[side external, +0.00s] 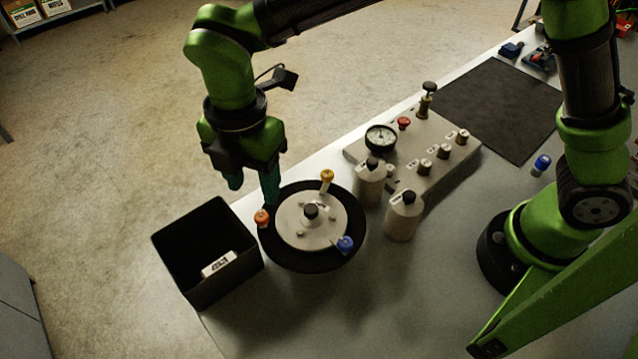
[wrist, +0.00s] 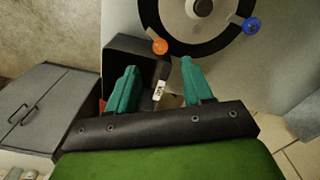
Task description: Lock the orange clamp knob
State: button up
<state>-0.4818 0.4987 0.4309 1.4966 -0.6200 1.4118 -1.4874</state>
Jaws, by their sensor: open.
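The orange clamp knob (side external: 262,218) sits at the left rim of a round black-edged plate (side external: 330,264) in the side external view. In the wrist view the orange knob (wrist: 160,46) is beyond my fingertips, slightly left of midway between them. My gripper (side external: 254,187) is open and empty, above and behind the plate's left edge, apart from the knob. Its two teal fingers (wrist: 158,72) are spread in the wrist view. A yellow knob (side external: 327,175) and a blue knob (side external: 345,244) sit on the same rim; the blue knob (wrist: 251,26) shows in the wrist view.
An open black bin (side external: 170,262) with a white label stands left of the plate, close to the orange knob. Two grey canisters (side external: 403,220) and a panel with gauge and valves (side external: 440,165) stand to the right. The table front is clear.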

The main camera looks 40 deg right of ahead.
aim_at(260, 216)
notch_tip(260, 216, down, 7)
jog(key=shift+r, duration=0.1)
dwell(0.3)
grip_shut()
